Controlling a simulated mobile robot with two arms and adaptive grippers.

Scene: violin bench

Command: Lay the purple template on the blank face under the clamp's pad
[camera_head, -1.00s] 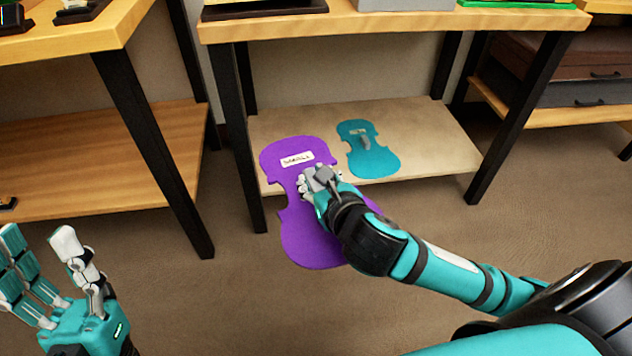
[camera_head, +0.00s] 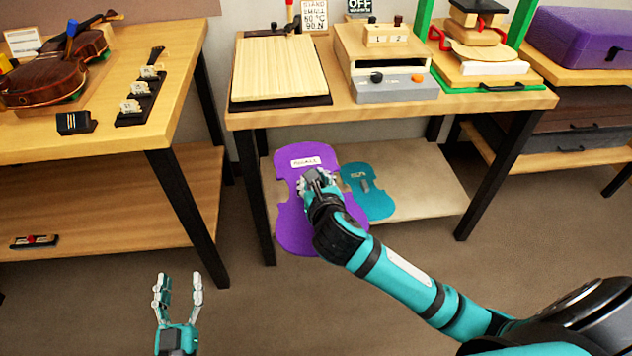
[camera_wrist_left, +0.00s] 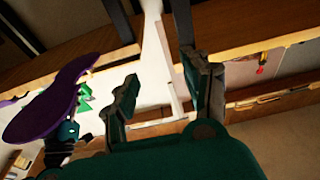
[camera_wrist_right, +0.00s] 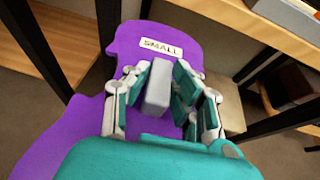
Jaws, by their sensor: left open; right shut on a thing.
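The purple violin-shaped template (camera_head: 295,220) hangs in front of the bench's lower shelf, below the bench top. My right gripper (camera_head: 318,185) is shut on its grey block handle (camera_wrist_right: 158,88). Its white label reads SMALL in the right wrist view (camera_wrist_right: 161,47). The pale wooden blank (camera_head: 280,70) lies flat on a dark base on the bench top. A clamp with a red handle (camera_head: 291,12) stands at its back edge; its pad is too small to make out. My left gripper (camera_head: 179,290) is open and empty, low in front of the bench.
A teal template (camera_head: 368,192) lies on the lower shelf (camera_head: 425,175). A grey-fronted box (camera_head: 397,88) and a green-framed press (camera_head: 488,50) stand right of the blank. The left bench holds a violin (camera_head: 50,80). The bench top's front edge (camera_head: 390,112) lies above the template.

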